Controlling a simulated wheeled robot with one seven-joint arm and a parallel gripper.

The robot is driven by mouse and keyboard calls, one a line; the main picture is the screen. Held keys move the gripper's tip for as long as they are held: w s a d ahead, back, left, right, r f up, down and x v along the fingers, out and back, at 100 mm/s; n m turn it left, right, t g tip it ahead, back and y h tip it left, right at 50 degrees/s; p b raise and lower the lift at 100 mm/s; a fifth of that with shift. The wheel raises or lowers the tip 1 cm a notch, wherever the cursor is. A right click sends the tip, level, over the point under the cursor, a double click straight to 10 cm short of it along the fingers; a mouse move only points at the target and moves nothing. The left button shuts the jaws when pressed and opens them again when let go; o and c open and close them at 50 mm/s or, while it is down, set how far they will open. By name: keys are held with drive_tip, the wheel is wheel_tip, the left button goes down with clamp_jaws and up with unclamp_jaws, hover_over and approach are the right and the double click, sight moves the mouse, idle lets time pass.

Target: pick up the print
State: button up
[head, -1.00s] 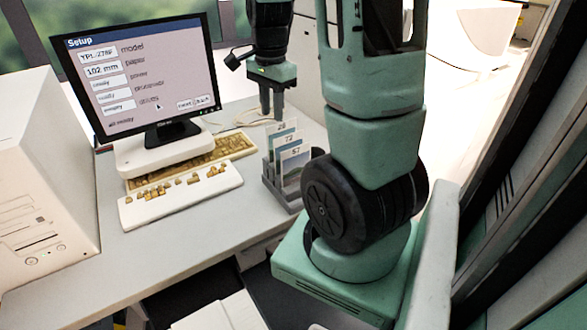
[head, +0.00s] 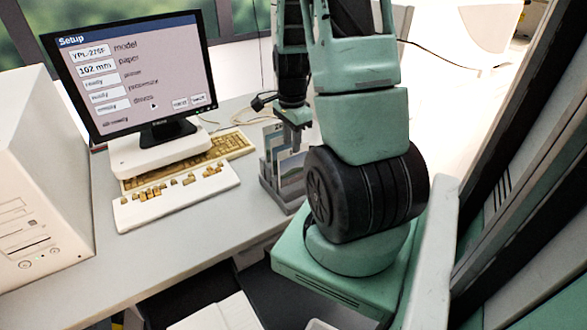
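Several upright cards, the front one (head: 291,172) with a picture on it, stand in a grey rack (head: 279,198) on the desk beside my arm. Which of them is the print I cannot tell. My gripper (head: 295,143) points down over the back right of the rack, close to the cards' upper edges. Its fingers are small and partly merge with the cards, so I cannot tell whether they touch a card. My arm covers the rack's right side.
A monitor (head: 136,77) showing a Setup page stands on the desk (head: 205,217), with yellowed keyboards (head: 178,196) in front. A white computer case (head: 34,180) is at the left. A cable lies behind the rack. The front of the desk is clear.

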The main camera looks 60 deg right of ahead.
hover_over(293, 168)
wheel_tip(293, 168, down, 5)
drive_tip(key=shift+d+p, duration=0.15)
drive_tip(key=shift+p, duration=0.15)
clamp_jaws()
